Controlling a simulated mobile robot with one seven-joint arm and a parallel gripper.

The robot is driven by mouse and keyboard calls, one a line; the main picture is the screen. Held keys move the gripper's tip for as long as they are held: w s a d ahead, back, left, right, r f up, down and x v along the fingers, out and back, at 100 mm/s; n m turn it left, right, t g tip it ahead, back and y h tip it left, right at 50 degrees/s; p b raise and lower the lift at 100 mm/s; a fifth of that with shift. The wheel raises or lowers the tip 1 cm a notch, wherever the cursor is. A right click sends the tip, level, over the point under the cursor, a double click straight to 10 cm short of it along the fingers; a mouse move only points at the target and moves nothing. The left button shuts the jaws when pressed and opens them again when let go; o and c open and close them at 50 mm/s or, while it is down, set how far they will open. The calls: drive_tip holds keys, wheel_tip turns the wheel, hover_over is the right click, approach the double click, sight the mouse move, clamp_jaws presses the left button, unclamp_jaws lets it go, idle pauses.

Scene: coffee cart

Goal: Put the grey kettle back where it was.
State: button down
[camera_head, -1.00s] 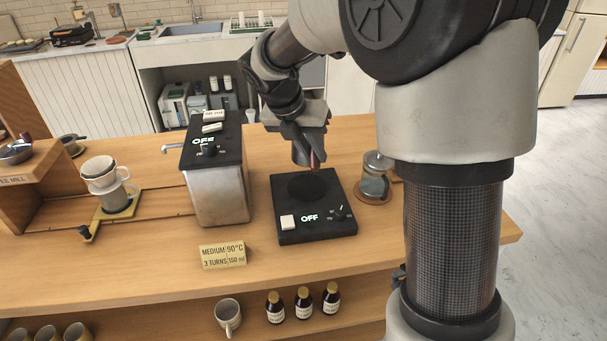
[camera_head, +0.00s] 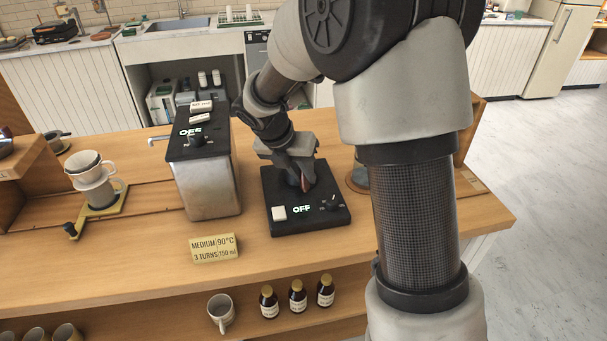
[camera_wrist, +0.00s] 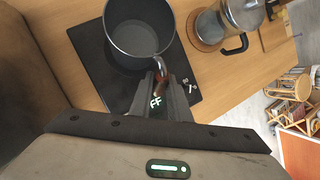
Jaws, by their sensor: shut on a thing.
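The grey kettle (camera_wrist: 137,28) is an open-topped round vessel with a brown handle (camera_wrist: 159,68), seen from above in the wrist view. My gripper (camera_wrist: 161,82) is shut on that handle. In the head view, my gripper (camera_head: 303,181) is low over the black hot plate (camera_head: 272,196), and it hides most of the kettle. The hot plate also shows under and around the kettle in the wrist view (camera_wrist: 116,86). Its display reads OFF. I cannot tell whether the kettle's base touches the plate.
A metal boiler (camera_head: 208,185) with a black top stands left of the hot plate. A glass press (camera_wrist: 240,14) stands close on the other side, on a round wooden coaster (camera_head: 357,180). A yellow sign (camera_head: 214,247) sits in front. A dripper stand (camera_head: 96,210) is further left.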

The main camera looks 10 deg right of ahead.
drive_tip(key=c, duration=1.7)
unclamp_jaws()
drive_tip(key=shift+o, duration=0.2)
